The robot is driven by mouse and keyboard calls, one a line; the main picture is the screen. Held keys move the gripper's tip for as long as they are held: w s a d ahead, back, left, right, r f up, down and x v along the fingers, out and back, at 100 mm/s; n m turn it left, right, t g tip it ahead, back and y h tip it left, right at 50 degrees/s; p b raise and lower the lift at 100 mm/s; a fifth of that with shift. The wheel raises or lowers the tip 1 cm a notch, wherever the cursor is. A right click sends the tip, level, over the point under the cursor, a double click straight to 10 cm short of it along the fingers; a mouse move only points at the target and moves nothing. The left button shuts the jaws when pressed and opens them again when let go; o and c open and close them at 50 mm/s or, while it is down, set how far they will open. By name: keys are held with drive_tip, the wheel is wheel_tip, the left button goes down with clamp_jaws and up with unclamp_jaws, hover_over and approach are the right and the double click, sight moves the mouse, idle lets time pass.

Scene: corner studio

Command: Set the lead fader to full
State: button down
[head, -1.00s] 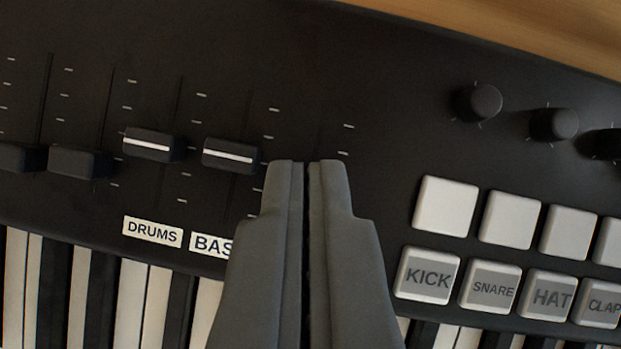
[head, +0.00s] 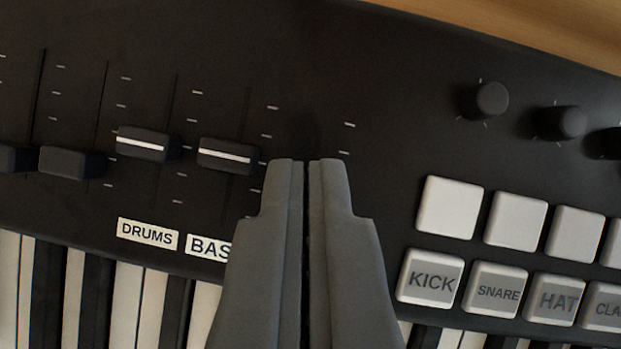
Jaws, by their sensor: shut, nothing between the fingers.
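My gripper (head: 307,165) is shut and empty, its two grey fingers side by side in the lower middle of the head view. It covers part of the fader panel, and no cap or label for the lead fader is in sight; the gripper may hide it. Left of the fingertips is the bass fader cap (head: 227,155), black with a white line, its label partly covered by the gripper. Further left is the drums fader cap (head: 146,144), also with a white line. Tick marks and a dark slot run up the panel just beyond the fingertips.
Two plain black caps (head: 72,162) sit at the far left. White pads (head: 450,207) and labelled pads such as KICK (head: 430,282) lie at right, below black knobs (head: 490,99). Piano keys (head: 140,305) run along the bottom. The wooden surface (head: 540,25) shows top right.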

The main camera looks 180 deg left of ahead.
drive_tip(key=shift+w+d, duration=0.25)
drive_tip(key=shift+w, duration=0.5)
drive_tip(key=shift+w+d, duration=0.25)
drive_tip(key=shift+w, duration=0.45)
idle(1.7)
drive_tip(key=shift+r, duration=0.15)
drive_tip(key=shift+r, duration=0.45)
wheel_tip(320, 180, up, 7)
idle(1.0)
drive_tip(key=shift+s, duration=0.1)
drive_tip(key=s+a+r, duration=0.1)
drive_tip(key=s+a, duration=0.2)
drive_tip(key=s, duration=0.6)
drive_tip(key=s+a+r, duration=0.1)
drive_tip(key=s+a, duration=0.2)
drive_tip(key=s, duration=0.7)
drive_tip(key=s+a+r, duration=0.2)
drive_tip(key=s+a, duration=0.1)
drive_tip(key=s, duration=0.6)
drive_tip(key=shift+s, duration=0.2)
drive_tip(key=shift+a, duration=0.1)
